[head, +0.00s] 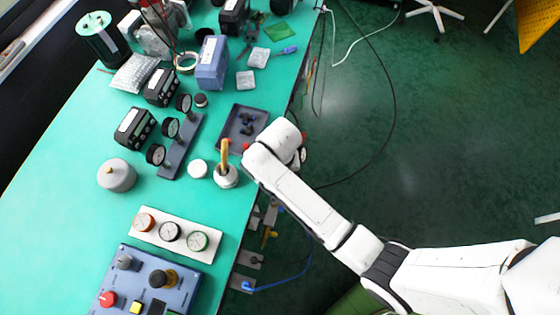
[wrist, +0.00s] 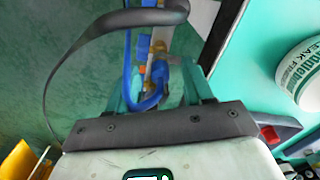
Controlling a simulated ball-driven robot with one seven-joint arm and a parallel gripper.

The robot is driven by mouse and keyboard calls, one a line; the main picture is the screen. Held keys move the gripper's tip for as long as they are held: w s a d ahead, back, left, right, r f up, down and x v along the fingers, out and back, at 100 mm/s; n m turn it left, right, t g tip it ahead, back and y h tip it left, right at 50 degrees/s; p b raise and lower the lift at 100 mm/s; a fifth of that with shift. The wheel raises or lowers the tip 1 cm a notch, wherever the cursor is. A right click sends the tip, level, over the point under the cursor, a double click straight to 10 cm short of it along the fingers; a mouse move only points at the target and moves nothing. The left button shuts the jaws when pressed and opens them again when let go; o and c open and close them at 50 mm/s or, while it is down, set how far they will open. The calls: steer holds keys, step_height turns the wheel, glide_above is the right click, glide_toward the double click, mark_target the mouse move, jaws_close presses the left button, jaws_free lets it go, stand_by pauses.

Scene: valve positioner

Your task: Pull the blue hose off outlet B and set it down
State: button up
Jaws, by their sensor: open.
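The blue hose (wrist: 146,104) shows in the wrist view as a bent loop between the fingers of my gripper (wrist: 154,84). The fingers are spread, with no visible grip on the hose. Its upper end meets blue and brass-coloured fittings (wrist: 160,68); the outlet letters cannot be read. In the head view, the blue hose (head: 290,284) curves below the table's right edge, beside grey blocks (head: 252,258) with yellow and blue parts. My wrist hangs at the table's edge there and hides most of my gripper.
The green table (head: 90,215) holds a grey tray (head: 233,143) with dark small parts, a gauge panel (head: 180,236) and a blue control box (head: 190,287). A white labelled tub (wrist: 302,76) stands close right in the wrist view. The floor right of the table is mostly clear.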

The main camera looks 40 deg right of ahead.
steer(key=shift+f, duration=0.95)
jaws_close()
stand_by(0.4)
